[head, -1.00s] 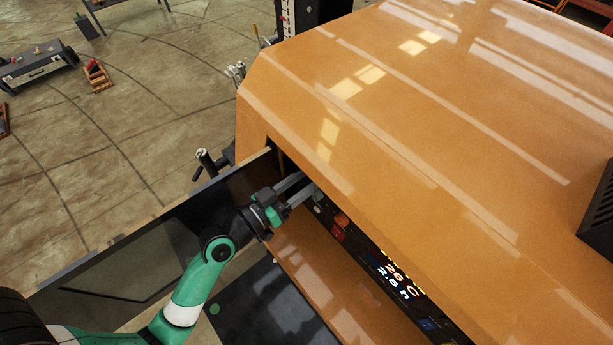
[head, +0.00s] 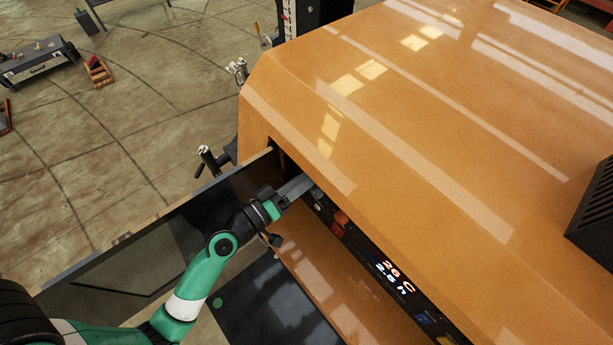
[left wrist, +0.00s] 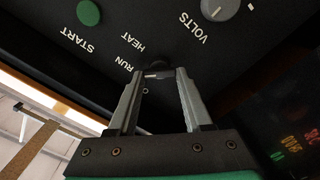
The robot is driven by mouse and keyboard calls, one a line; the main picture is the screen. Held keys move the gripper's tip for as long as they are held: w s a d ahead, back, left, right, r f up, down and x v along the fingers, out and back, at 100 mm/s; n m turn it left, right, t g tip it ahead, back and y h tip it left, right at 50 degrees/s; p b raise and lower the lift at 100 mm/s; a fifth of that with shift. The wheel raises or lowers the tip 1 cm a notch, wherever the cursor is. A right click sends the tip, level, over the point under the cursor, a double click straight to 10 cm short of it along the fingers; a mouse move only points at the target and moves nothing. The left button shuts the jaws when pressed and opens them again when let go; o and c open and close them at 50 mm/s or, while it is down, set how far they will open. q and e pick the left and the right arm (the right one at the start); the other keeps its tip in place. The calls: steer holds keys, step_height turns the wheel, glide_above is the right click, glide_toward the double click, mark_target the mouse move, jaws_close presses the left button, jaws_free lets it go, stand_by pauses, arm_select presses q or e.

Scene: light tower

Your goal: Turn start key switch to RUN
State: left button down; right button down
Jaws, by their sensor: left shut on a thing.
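In the head view my left gripper (head: 303,186) reaches into the recess under the orange hood, and the switch is hidden there. The switch's exact angle is hard to tell. My right gripper is not in view.
A green START button (left wrist: 88,12) and a grey VOLTS knob (left wrist: 219,7) sit near the switch. A red button (head: 341,217) and lit display (head: 395,275) lie farther along the panel. The orange hood (head: 420,120) overhangs, and an open door (head: 150,235) stands beside my left arm.

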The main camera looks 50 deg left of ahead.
arm_select(q)
steer(key=shift+c, duration=1.6)
jaws_free()
steer(key=s+b, duration=0.3)
steer(key=s, duration=0.8)
steer(key=shift+s+b, duration=0.3)
steer(key=shift+s, duration=0.05)
